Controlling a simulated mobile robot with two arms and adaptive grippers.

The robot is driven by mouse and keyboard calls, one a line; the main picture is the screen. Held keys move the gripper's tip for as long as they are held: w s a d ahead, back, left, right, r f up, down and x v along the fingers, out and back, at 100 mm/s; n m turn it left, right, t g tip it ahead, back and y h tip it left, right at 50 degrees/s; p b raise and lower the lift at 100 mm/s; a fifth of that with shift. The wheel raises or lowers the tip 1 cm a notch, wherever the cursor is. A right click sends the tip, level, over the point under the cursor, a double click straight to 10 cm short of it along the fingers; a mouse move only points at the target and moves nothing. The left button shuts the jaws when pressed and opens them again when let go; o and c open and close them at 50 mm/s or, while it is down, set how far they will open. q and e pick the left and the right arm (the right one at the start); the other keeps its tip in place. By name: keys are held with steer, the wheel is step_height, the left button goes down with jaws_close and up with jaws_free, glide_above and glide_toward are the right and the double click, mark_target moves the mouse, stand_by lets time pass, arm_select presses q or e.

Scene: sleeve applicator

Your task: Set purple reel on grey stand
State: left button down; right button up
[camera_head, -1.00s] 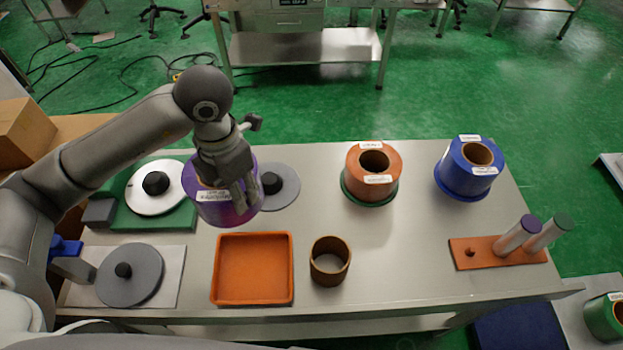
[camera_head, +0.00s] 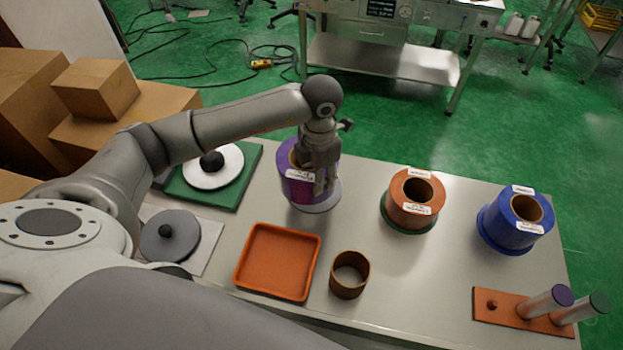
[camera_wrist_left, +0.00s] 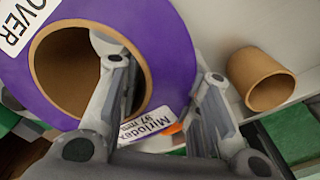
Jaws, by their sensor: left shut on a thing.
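The purple reel (camera_head: 295,190) has white labels and a brown core. It is upright over the round grey stand (camera_head: 324,207), whose rim shows below and right of it. The stand's knob is hidden, and I cannot tell whether the reel rests on the stand or is just above it. My left gripper (camera_head: 322,187) is shut on the reel's wall. In the left wrist view, one finger is inside the core of the reel (camera_wrist_left: 185,45) and the other is outside. My right gripper is not in view.
An orange reel (camera_head: 398,212) on a green base and a blue reel (camera_head: 497,228) stand to the right. An orange tray (camera_head: 278,262) and a brown ring (camera_head: 350,290) lie in front. A white disc (camera_head: 228,168) on a green plate is at left. An orange peg board (camera_head: 510,314) lies at right.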

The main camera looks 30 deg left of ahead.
arm_select(q)
steer(key=shift+w+a+f+p, duration=0.15)
steer(key=shift+w+f+p, duration=0.2)
steer(key=shift+w+f, duration=0.9)
steer(key=shift+w+a+f+p, duration=0.1)
steer(key=shift+w+f+p, duration=0.25)
steer(key=shift+w+f, duration=0.85)
step_height(320, 180, down, 2)
steer(key=shift+s+f+p, duration=0.1)
steer(key=shift+s+p, duration=0.05)
steer(key=shift+p, duration=0.55)
steer(key=shift+f, duration=0.75)
steer(key=c, duration=1.4)
jaws_free()
steer(key=shift+f, duration=0.2)
steer(key=shift+c, duration=0.2)
steer(key=o, duration=0.4)
steer(key=shift+s, duration=0.1)
